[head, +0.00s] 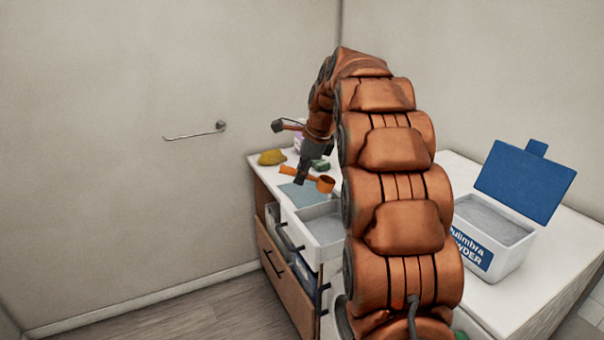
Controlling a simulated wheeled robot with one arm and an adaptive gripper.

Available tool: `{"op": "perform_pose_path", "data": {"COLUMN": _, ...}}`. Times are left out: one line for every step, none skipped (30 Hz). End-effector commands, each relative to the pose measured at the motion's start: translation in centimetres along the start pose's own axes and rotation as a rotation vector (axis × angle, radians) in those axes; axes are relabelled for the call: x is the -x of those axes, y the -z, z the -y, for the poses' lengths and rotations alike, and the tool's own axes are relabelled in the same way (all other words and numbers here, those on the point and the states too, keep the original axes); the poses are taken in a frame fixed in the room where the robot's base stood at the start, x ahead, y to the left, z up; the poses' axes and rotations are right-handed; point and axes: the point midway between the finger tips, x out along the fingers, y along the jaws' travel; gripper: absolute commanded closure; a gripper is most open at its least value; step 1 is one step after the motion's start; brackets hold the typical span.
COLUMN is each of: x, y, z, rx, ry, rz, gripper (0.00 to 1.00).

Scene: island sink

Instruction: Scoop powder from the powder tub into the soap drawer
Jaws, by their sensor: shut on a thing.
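My gripper (303,172) is shut on an orange scoop (325,183), whose cup points right. The scoop is held above the counter near the open soap drawer; whether there is powder in its cup is too small to tell. The soap drawer (322,227), white with a pale grey inside, is pulled out at the front of the cabinet, partly hidden by my arm. The powder tub (502,262) is a white box with a blue label at the right. Its blue lid (525,183) stands open and grey powder (487,219) shows inside.
A yellow thing (272,157), a dark green thing (320,164) and a blue cloth or mat (299,195) lie at the counter's far left. A wood-fronted lower drawer (279,270) is below. A wall rail (195,133) is at the left. My arm hides the middle of the counter.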

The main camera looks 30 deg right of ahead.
Motion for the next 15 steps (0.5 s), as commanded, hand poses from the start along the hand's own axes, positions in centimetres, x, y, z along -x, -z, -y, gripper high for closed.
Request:
{"op": "perform_pose_path", "data": {"x": -0.1, "y": -0.2, "z": 0.1, "rx": 0.007, "ry": 0.0, "rz": -0.031, "gripper": 1.0}}
{"op": "perform_pose_path", "data": {"x": -0.1, "y": -0.3, "z": 0.1, "rx": 0.011, "ry": 0.0, "rz": -0.047, "gripper": 1.0}}
{"op": "perform_pose_path", "data": {"x": -0.1, "y": -0.5, "z": 0.0, "rx": 0.016, "ry": 0.0, "rz": -0.07, "gripper": 1.0}}
{"op": "perform_pose_path", "data": {"x": -0.1, "y": -0.6, "z": 0.0, "rx": 0.02, "ry": -0.001, "rz": -0.087, "gripper": 1.0}}
{"op": "perform_pose_path", "data": {"x": -0.1, "y": -0.7, "z": 0.0, "rx": 0.023, "ry": -0.002, "rz": -0.105, "gripper": 1.0}}
{"op": "perform_pose_path", "data": {"x": -0.2, "y": -0.8, "z": 0.0, "rx": 0.028, "ry": -0.002, "rz": -0.129, "gripper": 1.0}}
{"op": "perform_pose_path", "data": {"x": -0.2, "y": -0.9, "z": 0.0, "rx": 0.032, "ry": -0.003, "rz": -0.148, "gripper": 1.0}}
{"op": "perform_pose_path", "data": {"x": -0.3, "y": -1.1, "z": 0.0, "rx": 0.035, "ry": -0.003, "rz": -0.166, "gripper": 1.0}}
{"op": "perform_pose_path", "data": {"x": -0.3, "y": -1.2, "z": 0.0, "rx": 0.039, "ry": -0.002, "rz": -0.188, "gripper": 1.0}}
{"op": "perform_pose_path", "data": {"x": -0.3, "y": -1.3, "z": 0.0, "rx": 0.043, "ry": -0.003, "rz": -0.205, "gripper": 1.0}}
{"op": "perform_pose_path", "data": {"x": -0.4, "y": -1.4, "z": 0.0, "rx": 0.046, "ry": -0.003, "rz": -0.222, "gripper": 1.0}}
{"op": "perform_pose_path", "data": {"x": -0.4, "y": -1.5, "z": 0.0, "rx": 0.05, "ry": -0.004, "rz": -0.242, "gripper": 1.0}}
{"op": "perform_pose_path", "data": {"x": -0.4, "y": -1.6, "z": 0.0, "rx": 0.053, "ry": -0.004, "rz": -0.253, "gripper": 1.0}}
{"op": "perform_pose_path", "data": {"x": -0.4, "y": -1.7, "z": 0.0, "rx": 0.055, "ry": -0.005, "rz": -0.264, "gripper": 1.0}}
{"op": "perform_pose_path", "data": {"x": -0.4, "y": -1.7, "z": 0.0, "rx": 0.056, "ry": -0.005, "rz": -0.276, "gripper": 1.0}}
